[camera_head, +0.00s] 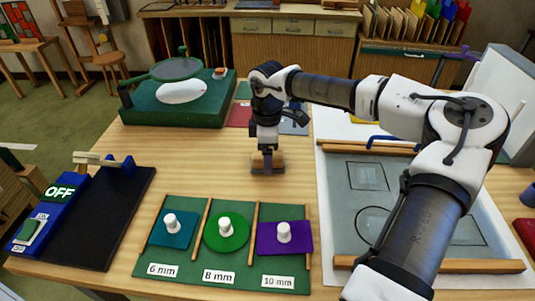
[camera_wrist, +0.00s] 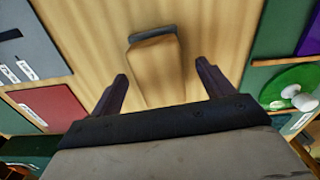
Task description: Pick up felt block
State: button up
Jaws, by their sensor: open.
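The felt block (camera_head: 267,167) is a wooden block with a dark grey felt strip along one edge. It sits on the bare wooden table in the middle of the head view. In the wrist view the block (camera_wrist: 157,75) lies ahead of and between the two fingers, its felt edge at the far end. My gripper (camera_head: 267,150) points down right over the block and hides part of its top. In the wrist view my gripper (camera_wrist: 162,72) is open, with a finger to each side of the block and gaps showing. I cannot tell whether the fingertips reach down beside it.
A green board (camera_head: 215,262) with coloured glass pieces and white knobs is in front. A black mat and blue OFF switch unit (camera_head: 40,215) stand left. A green grinder base (camera_head: 150,110) is behind left. A framed pattern panel (camera_head: 350,225) lies right. Bare table surrounds the block.

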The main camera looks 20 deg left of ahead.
jog(key=shift+f, duration=0.75)
jog(key=c, duration=1.1)
jog(key=shift+r, duration=0.15)
notch_tip(320, 180, up, 20)
jog(key=b, duration=0.3)
jog(key=shift+b, duration=0.4)
jog(key=o, duration=0.3)
jog(key=shift+c, duration=0.8)
